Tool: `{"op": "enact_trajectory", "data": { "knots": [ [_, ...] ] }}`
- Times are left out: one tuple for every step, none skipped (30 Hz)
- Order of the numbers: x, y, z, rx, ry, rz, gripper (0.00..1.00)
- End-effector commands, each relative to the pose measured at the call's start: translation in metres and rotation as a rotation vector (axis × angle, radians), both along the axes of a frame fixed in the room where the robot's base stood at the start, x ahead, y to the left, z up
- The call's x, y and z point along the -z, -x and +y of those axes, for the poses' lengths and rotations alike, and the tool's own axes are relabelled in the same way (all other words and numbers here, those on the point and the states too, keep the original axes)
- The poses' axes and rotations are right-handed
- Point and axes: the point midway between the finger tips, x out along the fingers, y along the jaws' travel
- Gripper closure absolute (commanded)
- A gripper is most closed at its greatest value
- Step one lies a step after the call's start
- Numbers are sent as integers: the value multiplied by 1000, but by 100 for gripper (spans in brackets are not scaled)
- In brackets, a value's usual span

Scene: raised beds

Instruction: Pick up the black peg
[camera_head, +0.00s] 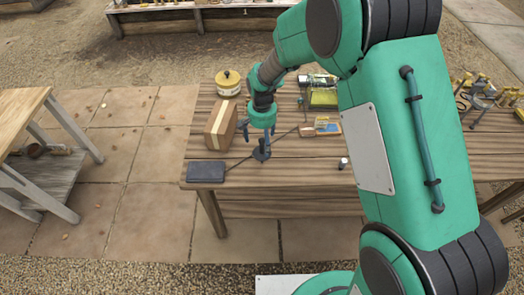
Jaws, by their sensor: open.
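My gripper (260,137) points down over the left part of the slatted wooden table (310,180), with its fingers spread apart. Just below it is a small dark upright piece with a wider foot (261,154), which looks like the black peg. At this size I cannot tell whether the fingers touch it. The gripper and its fingers partly cover the area around the piece.
A cardboard box (220,125) stands close left of my gripper, with a yellow-lidded tin (228,83) behind it. A flat dark case (206,172) lies at the front left corner. A small black-and-white item (343,162) stands to the right. Bare tabletop lies between.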

Motion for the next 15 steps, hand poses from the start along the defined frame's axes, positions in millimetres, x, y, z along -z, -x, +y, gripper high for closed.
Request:
{"op": "enact_trajectory", "data": {
  "knots": [
    [2,0,0,0,0,-1,16],
    [3,0,0,0,0,-1,16],
    [3,0,0,0,-1,-1,16],
    [4,0,0,0,-1,-1,16],
    [4,0,0,0,-1,-1,16],
    [4,0,0,0,-1,-1,16],
    [3,0,0,0,0,-1,16],
    [3,0,0,0,0,-1,16],
    [3,0,0,0,0,-1,16],
    [3,0,0,0,0,-1,16],
    [4,0,0,0,0,-1,16],
    [4,0,0,0,0,0,16],
    [5,0,0,0,0,0,16],
    [6,0,0,0,0,0,16],
    [8,1,0,0,0,0,16]
  ]
}}
